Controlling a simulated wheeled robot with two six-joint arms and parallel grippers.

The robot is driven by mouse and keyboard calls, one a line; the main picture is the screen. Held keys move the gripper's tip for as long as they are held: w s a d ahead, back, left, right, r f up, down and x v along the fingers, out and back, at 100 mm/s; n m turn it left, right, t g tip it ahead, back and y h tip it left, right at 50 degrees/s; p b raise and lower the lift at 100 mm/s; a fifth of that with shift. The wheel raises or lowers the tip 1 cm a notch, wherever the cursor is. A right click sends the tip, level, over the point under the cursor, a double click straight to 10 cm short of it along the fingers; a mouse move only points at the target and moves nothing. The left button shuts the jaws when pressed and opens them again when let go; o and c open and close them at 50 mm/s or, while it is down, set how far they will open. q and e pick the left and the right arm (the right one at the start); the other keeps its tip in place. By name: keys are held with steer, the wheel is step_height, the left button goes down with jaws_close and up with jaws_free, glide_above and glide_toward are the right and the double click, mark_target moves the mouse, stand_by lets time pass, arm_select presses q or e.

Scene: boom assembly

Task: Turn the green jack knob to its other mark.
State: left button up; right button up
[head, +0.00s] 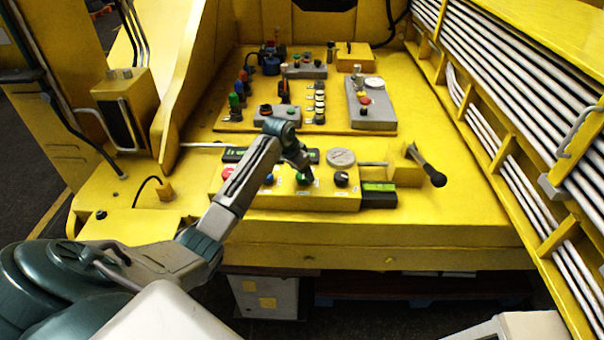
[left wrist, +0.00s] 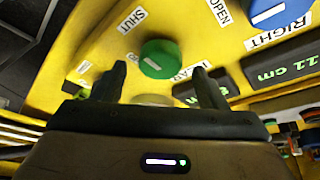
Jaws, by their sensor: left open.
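The green jack knob (head: 304,179) is on the front face of the yellow control box, with a blue knob to its left and a black one to its right in the head view. My left gripper (head: 301,163) is just above it, pointing down at the box. In the left wrist view the round green knob (left wrist: 160,58) shows between and slightly beyond the tips of my open left gripper (left wrist: 160,72). I cannot tell whether the fingers touch it. Labels SHUT (left wrist: 131,20) and OPEN (left wrist: 220,10) stand near it.
The control box (head: 330,201) also bears a red knob (head: 227,173), a blue knob (head: 268,179), a black knob (head: 341,179) and a round gauge (head: 341,157). A black-handled lever (head: 428,168) sticks out at right. More control panels stand behind. A display (left wrist: 284,68) reads 11 cm.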

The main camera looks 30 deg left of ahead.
arm_select(q)
steer(key=d+b+v, duration=0.1)
steer(key=b+v, duration=0.2)
steer(key=v, duration=0.6)
steer(key=shift+a, duration=0.5)
